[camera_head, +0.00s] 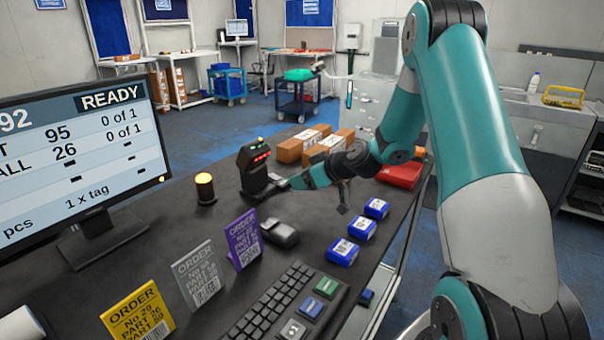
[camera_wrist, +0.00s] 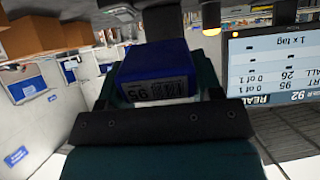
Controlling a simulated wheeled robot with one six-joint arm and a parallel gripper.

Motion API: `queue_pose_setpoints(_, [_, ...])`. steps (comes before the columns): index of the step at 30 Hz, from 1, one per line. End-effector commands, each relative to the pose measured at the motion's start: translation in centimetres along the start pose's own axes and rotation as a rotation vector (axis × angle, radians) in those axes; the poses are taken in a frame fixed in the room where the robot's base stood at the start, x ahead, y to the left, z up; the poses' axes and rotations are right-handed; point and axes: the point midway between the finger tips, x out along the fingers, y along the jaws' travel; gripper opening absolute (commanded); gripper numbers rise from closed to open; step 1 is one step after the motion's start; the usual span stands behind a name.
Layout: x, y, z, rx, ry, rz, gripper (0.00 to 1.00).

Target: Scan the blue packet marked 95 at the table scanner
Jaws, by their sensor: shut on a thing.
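The blue packet (camera_wrist: 155,62) is between my gripper's teal fingers in the wrist view. Its white label reads 95, upside down there. My gripper (camera_head: 291,183) is shut on it, close beside the black table scanner (camera_head: 254,172) on its right side. In the head view I cannot make out the held packet at the fingers. The scanner shows red lights and a small green one on top. The monitor (camera_head: 75,165) reads READY, with 95 at 0 of 1 and 26 at 0 of 1.
Several other blue packets (camera_head: 361,229) lie on the dark table right of the black handheld-size device (camera_head: 280,233). Purple (camera_head: 244,238), grey and yellow order cards, a keyboard (camera_head: 283,308) and an amber lamp (camera_head: 205,188) stand nearer.

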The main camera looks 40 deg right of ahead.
Motion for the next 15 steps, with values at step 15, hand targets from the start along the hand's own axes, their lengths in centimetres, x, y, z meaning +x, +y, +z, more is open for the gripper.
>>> queue_pose_setpoints(15, [5.5,0.0,1.3,-0.001,0.001,0.0,0.32])
